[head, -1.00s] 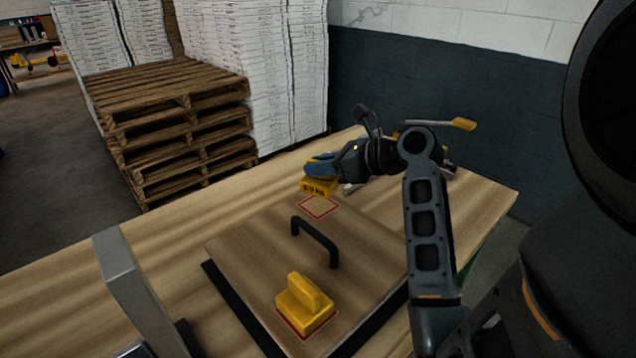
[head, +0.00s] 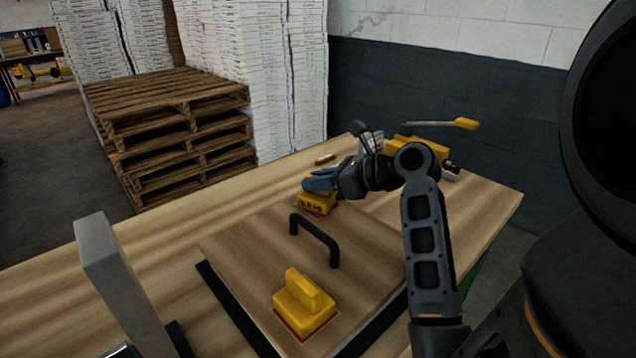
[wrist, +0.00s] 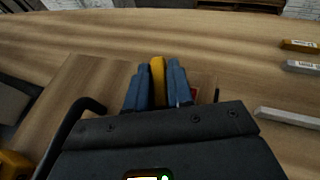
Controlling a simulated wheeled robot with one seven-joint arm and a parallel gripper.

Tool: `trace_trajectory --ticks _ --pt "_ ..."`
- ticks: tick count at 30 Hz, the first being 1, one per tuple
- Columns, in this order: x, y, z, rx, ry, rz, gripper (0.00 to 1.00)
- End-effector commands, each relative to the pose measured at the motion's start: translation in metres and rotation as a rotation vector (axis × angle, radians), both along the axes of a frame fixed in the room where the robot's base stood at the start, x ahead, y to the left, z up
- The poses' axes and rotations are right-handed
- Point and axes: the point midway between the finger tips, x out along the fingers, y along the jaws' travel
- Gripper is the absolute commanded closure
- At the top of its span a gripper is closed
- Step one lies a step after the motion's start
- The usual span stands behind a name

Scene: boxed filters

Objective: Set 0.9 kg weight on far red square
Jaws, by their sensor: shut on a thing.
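My gripper (head: 320,182), with blue fingers, is shut on the handle of a yellow weight (head: 315,204). In the wrist view the yellow handle (wrist: 157,74) stands between the blue fingers. The held weight is over the far red square (head: 337,211) on the wooden board (head: 255,245) and hides most of it. A bit of red also shows beside the fingers in the wrist view (wrist: 194,94). I cannot tell whether the weight touches the board. A second yellow weight (head: 304,309) sits upright on the near red square (head: 290,328). The weight's label is too small to read.
A black handle (head: 318,238) rises from the board between the two squares. A grey metal post (head: 118,278) stands at the left. Other yellow and grey pieces lie at the table's far right, partly behind my arm.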

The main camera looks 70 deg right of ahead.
Motion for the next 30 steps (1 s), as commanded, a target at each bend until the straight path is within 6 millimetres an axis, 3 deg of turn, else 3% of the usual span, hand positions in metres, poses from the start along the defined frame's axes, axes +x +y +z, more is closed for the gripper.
trace_trajectory --ticks 2,3,11,20,26,30 --pt "0.0 0.0 0.001 -0.001 -0.003 0.0 1.0" --pt "0.0 0.0 -0.002 0.0 0.0 0.0 0.77" --pt "0.0 0.0 -0.002 0.0 0.0 0.0 0.53" --pt "-0.002 0.0 0.001 0.0 0.0 -0.001 0.53" --pt "-0.027 0.004 0.011 -0.001 0.0 -0.003 0.53" --pt "-0.054 0.008 0.023 0.0 0.0 -0.003 0.53"
